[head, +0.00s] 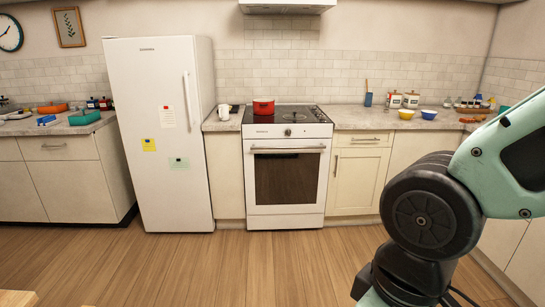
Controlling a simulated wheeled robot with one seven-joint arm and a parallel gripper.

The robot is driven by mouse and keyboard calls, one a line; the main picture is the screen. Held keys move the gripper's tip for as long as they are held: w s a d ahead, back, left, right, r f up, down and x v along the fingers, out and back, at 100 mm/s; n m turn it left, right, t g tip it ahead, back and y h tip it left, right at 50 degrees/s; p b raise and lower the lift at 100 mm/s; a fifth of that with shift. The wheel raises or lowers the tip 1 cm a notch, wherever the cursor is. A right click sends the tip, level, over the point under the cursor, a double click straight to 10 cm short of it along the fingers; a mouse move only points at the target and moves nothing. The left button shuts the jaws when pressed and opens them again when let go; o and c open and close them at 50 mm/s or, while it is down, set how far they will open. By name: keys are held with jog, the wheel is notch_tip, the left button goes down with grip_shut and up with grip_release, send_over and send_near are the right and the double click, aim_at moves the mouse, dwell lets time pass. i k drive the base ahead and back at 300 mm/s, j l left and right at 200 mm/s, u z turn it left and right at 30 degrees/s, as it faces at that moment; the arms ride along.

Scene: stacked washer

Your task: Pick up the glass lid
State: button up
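A small round, dark, see-through shape that looks like the glass lid (294,116) lies on the black cooktop, right of the red pot. It is small in the view, so I cannot make out its rim or knob clearly. My gripper is out of view. Only links of my arm show at the right edge, well in front of and to the right of the stove. I cannot see whether my gripper holds anything.
A red pot (263,107) sits on the left of the white stove (288,203). A white fridge (162,190) stands left. The right counter (350,117) holds canisters and yellow and blue bowls. The wooden floor (240,265) before the stove is clear.

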aim_at(295, 117)
jog(key=i+l, duration=0.1)
jog(key=i, duration=4.5)
jog(key=l+z, duration=0.05)
jog(key=l, duration=0.15)
